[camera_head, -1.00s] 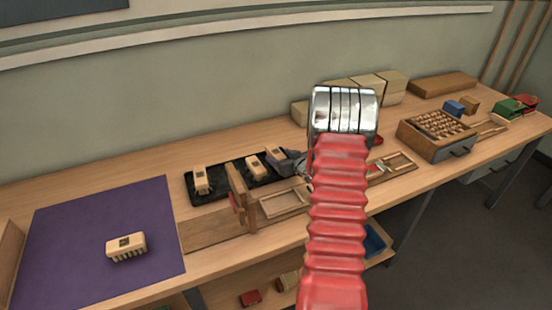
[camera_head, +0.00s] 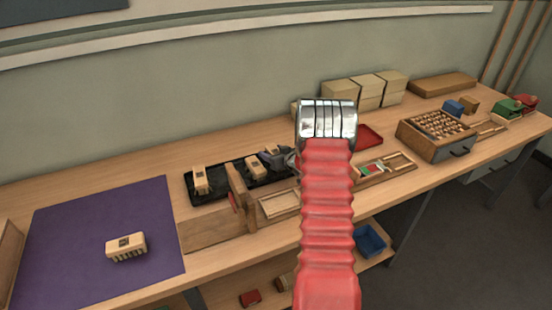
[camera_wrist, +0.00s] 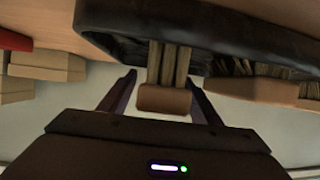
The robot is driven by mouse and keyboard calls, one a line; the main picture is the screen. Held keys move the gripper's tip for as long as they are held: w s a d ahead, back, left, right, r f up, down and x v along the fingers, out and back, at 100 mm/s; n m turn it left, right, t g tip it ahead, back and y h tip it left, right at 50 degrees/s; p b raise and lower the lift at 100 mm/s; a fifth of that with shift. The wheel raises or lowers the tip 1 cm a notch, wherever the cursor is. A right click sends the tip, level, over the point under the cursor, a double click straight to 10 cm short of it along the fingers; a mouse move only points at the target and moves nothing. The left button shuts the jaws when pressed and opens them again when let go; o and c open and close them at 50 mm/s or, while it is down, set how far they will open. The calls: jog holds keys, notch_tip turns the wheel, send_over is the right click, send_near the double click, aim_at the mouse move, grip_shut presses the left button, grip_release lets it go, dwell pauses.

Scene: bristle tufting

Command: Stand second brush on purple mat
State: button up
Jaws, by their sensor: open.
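The purple mat (camera_head: 75,225) lies at the left of the bench, with one pale wooden brush (camera_head: 126,247) standing on it, bristles down. The black tray (camera_head: 225,190) holds a brush at its left end (camera_head: 200,179), another near its middle (camera_head: 253,166) and a third at its right end (camera_head: 272,151). My gripper (camera_head: 277,158) is at the tray's right end, partly covering that third brush. In the wrist view, my gripper (camera_wrist: 162,80) is open, with a brush's block (camera_wrist: 163,99) between its fingers. Contact cannot be told.
An upright wooden board (camera_head: 240,198) stands in front of the tray. A wooden frame (camera_head: 280,203) lies beside it. Pale blocks (camera_head: 366,90), a red tray (camera_head: 369,135) and a peg box (camera_head: 437,135) are to the right. Most of the purple mat is clear.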

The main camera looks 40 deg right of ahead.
jog(key=shift+w+d+f, duration=0.15)
jog(key=shift+w+f, duration=0.1)
jog(key=shift+w, duration=0.4)
jog(key=shift+c, duration=0.5)
jog(key=c, duration=1.2)
jog(key=shift+r, duration=0.1)
notch_tip(320, 180, up, 10)
jog(key=shift+f, duration=0.1)
